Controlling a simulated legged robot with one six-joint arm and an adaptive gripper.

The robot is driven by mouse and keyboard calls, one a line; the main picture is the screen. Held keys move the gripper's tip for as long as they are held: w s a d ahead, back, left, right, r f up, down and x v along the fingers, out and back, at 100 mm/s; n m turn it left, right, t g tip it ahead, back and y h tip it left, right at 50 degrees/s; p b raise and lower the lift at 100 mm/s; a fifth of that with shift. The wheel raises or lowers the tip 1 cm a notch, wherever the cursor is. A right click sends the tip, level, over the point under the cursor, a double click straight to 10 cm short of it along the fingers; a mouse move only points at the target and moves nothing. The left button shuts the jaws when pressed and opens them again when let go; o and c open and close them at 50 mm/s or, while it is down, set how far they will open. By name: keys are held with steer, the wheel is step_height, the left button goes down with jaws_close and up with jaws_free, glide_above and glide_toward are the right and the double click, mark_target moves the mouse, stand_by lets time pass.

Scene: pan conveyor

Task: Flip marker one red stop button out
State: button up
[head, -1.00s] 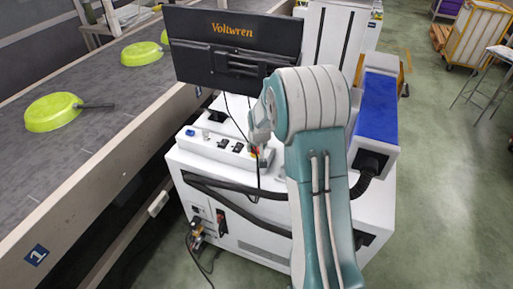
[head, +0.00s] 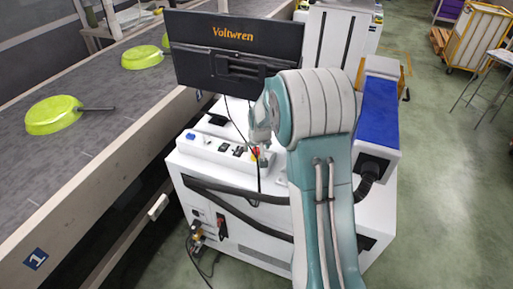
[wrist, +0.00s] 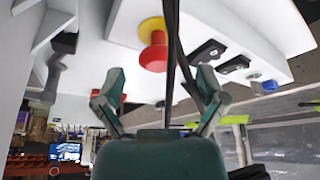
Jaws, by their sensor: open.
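The red stop button (wrist: 153,52) has a round red cap on a yellow base. It sits on the white control panel (wrist: 215,35), which appears upside down in the wrist view. In the head view the button (head: 255,153) is a small red and yellow patch, partly hidden by my gripper. My gripper (wrist: 160,88) is open and empty, its two fingers spread to either side below the button, apart from it. A dark cable (wrist: 171,60) runs between the fingers, passing in front of the button's edge.
Other dark switches (wrist: 208,52) and a blue button (wrist: 269,86) share the panel. A black Voltwren screen (head: 237,50) stands behind it. The conveyor (head: 80,150) with green pans (head: 53,114) runs along the left.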

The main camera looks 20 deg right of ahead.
steer(key=d+v, duration=0.1)
steer(key=v, duration=1)
steer(key=shift+a+r, duration=0.3)
steer(key=shift+a, duration=0.2)
steer(key=shift+s, duration=0.15)
steer(key=s+a+r, duration=0.3)
steer(key=s, duration=0.6)
steer(key=s+a+r+n, duration=0.1)
steer(key=s+a+r, duration=0.3)
steer(key=s, duration=0.6)
steer(key=s+a+r+n+t+y, duration=0.1)
steer(key=s+a+r, duration=0.2)
steer(key=s, duration=0.7)
steer(key=shift+a+r, duration=0.15)
steer(key=shift+a, duration=0.35)
